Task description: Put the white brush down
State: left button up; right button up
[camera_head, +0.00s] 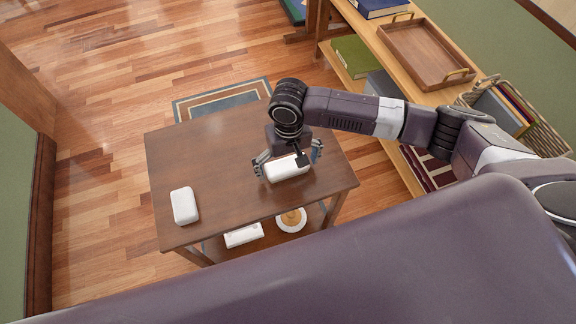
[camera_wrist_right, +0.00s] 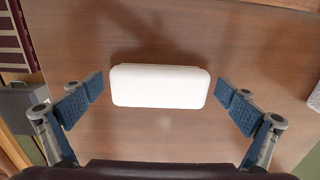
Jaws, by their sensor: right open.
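A white rounded block (camera_head: 287,172), which looks like the white brush seen from its back, lies on the brown wooden table (camera_head: 215,205). My right gripper (camera_head: 289,161) is above it with its fingers open on either side. In the right wrist view the white block (camera_wrist_right: 160,87) lies between the two blue-padded fingers, with a gap on each side. Any bristles are hidden. My left gripper is not in view.
Another white block (camera_head: 184,205) lies on the table's left part. A lower shelf holds a white box (camera_head: 243,235) and a round white item (camera_head: 291,220). A wooden bookcase with a tray (camera_head: 424,52) and a basket (camera_head: 535,128) stands at the right. The table's middle left is clear.

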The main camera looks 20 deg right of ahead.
aim_at(287, 168)
notch_tip(287, 168, up, 12)
jog(key=shift+b, duration=0.3)
dwell(0.5)
jog(key=s+a+f+n+t+y, duration=0.25)
jog(key=s+a+f+y, duration=0.2)
jog(key=s+a, duration=0.3)
jog(key=s+d+f+t+h, duration=0.1)
jog(key=s+d+f+h, duration=0.15)
jog(key=s+d, duration=0.35)
jog(key=s+d+f+h, duration=0.2)
jog(key=s+d+f, duration=0.15)
jog(key=d, duration=0.45)
notch_tip(287, 168, down, 25)
jog(key=s+g, duration=0.1)
jog(key=s, duration=0.1)
jog(key=s+d+f, duration=0.2)
jog(key=s+f, duration=0.6)
jog(key=s+d+f+g, duration=0.1)
jog(key=s+f, duration=0.8)
jog(key=shift+s+d, duration=0.3)
jog(key=shift+d, duration=0.05)
